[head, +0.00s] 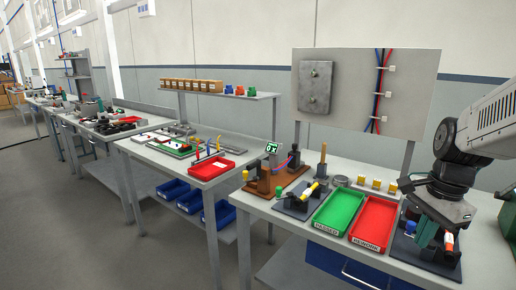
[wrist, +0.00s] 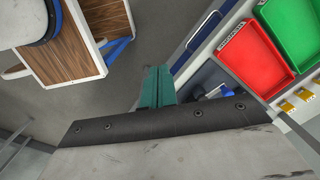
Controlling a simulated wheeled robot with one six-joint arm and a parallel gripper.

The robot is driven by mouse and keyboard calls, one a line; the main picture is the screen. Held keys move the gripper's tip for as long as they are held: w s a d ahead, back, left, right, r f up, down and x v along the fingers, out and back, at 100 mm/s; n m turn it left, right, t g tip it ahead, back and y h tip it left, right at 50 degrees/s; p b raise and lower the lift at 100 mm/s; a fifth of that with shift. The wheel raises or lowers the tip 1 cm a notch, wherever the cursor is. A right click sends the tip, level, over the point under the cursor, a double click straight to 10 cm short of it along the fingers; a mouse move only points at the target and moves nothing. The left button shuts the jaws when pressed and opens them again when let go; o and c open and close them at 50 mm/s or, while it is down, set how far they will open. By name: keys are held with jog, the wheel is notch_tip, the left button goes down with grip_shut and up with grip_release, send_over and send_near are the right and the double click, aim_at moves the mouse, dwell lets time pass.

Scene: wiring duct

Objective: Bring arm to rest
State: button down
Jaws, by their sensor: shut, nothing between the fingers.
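My gripper (head: 427,236) is at the right of the bench in the head view, pointing down, with teal fingers. It is shut with nothing held. In the wrist view its teal fingers (wrist: 158,84) lie together near the middle. In the head view it hangs over or just in front of a dark fixture (head: 408,247) holding a white part with an orange band (head: 449,241). I cannot tell whether the fingers touch the fixture. My arm comes in from the right edge.
A red tray (head: 374,222) and a green tray (head: 338,212) lie left of my gripper. Another dark fixture (head: 297,204) stands farther left. An upright panel (head: 345,105) with cables rises behind. In the wrist view, a wooden-shelved cart (wrist: 65,62) stands on the open floor.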

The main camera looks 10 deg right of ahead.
jog(key=s+a+r+n, duration=0.1)
jog(key=s+a+n, duration=0.4)
jog(key=a+n, duration=0.2)
jog(key=s+a+r+n, duration=0.2)
jog(key=s+a+n, duration=0.3)
jog(key=n, duration=0.5)
jog(key=a, duration=0.2)
jog(key=shift+s+a+r+t+h, duration=0.3)
jog(key=shift+s+a+t+h, duration=0.05)
jog(key=shift+t+h, duration=0.05)
